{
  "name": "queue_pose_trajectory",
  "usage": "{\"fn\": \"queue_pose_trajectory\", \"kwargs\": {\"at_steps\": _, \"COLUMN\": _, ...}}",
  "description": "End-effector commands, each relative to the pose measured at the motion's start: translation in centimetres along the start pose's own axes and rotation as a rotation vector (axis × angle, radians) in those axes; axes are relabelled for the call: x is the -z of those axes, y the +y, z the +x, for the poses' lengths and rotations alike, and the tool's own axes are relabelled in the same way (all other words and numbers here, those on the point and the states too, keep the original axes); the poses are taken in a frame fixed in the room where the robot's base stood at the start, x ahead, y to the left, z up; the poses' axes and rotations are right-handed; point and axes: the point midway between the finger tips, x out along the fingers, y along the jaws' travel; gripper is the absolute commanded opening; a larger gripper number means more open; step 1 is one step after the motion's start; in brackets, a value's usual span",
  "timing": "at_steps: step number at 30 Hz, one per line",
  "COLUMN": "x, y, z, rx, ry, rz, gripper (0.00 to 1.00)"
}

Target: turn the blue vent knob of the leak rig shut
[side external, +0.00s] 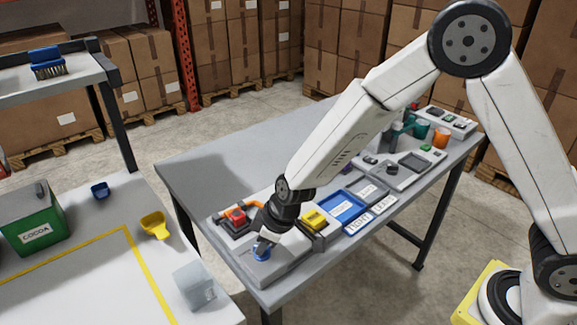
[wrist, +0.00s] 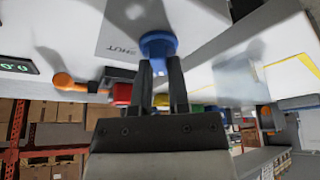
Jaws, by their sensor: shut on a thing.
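The blue vent knob (side external: 261,254) sits on the near end of the grey leak rig (side external: 283,268). In the wrist view the blue knob (wrist: 158,45) is between the tips of my two dark fingers. My gripper (side external: 265,240) reaches down to it and is shut on it; in the wrist view the gripper (wrist: 160,68) covers part of the knob. A printed label ending in "SHUT" (wrist: 122,50) is on the panel beside the knob. The knob's pointer and exact turn angle cannot be made out.
On the rig, a red part (side external: 237,216) with an orange handle and a yellow block (side external: 314,220) stand close to my gripper. A separate left table holds a green cocoa box (side external: 30,228), a yellow scoop (side external: 155,225) and a clear block (side external: 194,286).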

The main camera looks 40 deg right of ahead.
Motion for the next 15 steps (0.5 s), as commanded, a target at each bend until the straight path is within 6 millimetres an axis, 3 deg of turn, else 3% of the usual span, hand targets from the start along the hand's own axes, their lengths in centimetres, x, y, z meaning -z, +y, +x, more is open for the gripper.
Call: {"fn": "queue_pose_trajectory", "kwargs": {"at_steps": 15, "x": -0.17, "y": 0.01, "z": -0.01, "rx": -0.044, "ry": -0.003, "rz": 0.104, "gripper": 0.0}}
